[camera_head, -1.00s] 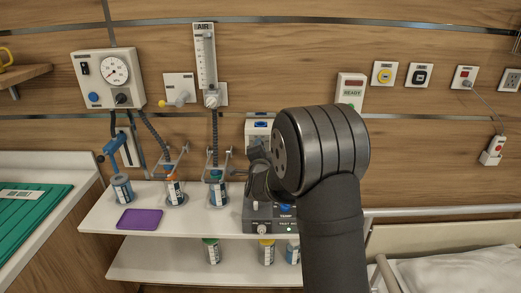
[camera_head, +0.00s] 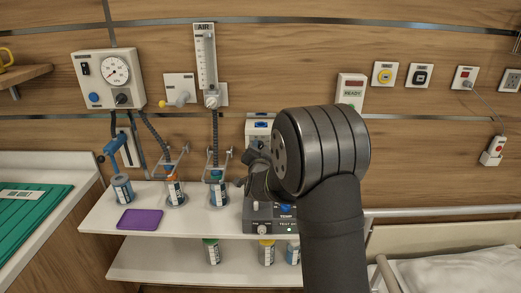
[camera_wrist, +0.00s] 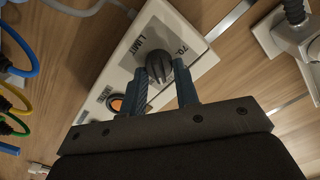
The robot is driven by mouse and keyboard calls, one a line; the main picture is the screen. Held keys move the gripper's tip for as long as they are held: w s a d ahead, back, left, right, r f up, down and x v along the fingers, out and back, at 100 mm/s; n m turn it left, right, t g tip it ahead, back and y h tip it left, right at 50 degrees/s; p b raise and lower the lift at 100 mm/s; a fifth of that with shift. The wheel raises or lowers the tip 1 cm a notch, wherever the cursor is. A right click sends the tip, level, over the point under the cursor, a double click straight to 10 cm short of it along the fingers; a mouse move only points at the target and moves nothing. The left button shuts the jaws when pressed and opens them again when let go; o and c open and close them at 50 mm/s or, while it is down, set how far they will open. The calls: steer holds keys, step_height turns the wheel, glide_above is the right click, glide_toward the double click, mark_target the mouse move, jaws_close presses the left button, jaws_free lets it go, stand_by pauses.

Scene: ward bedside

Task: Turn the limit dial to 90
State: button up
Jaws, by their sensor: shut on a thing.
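The limit dial (camera_wrist: 158,68) is a black knob on a pale panel (camera_wrist: 126,62) in the wrist view. The word LIMIT is printed beside it, with a 70 mark near its other side. My gripper (camera_wrist: 161,78) has its two blue fingers on either side of the knob, shut on it. The dial's exact pointer setting cannot be read, and no 90 mark is legible. In the head view my gripper (camera_head: 252,170) is mostly hidden behind my dark wrist, which also hides the dial. Part of a pale unit with a blue display (camera_head: 259,125) shows beside the wrist.
An orange button (camera_wrist: 116,103) sits on the panel close to a finger. Yellow, green and blue cables (camera_wrist: 18,90) are at the left of the wrist view. The upper shelf (camera_head: 100,215) holds bottles and a purple pad (camera_head: 140,219). A bed (camera_head: 460,270) is at lower right.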

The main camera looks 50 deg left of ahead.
steer(key=n, duration=0.5)
steer(key=shift+s+a+n, duration=0.1)
steer(key=shift+n, duration=0.2)
steer(key=n, duration=0.5)
steer(key=shift+s+a+n, duration=0.1)
steer(key=shift+n, duration=0.2)
steer(key=o, duration=1)
steer(key=shift+c, duration=0.2)
steer(key=v, duration=1.7)
steer(key=shift+s+r, duration=0.1)
steer(key=shift+r, duration=0.05)
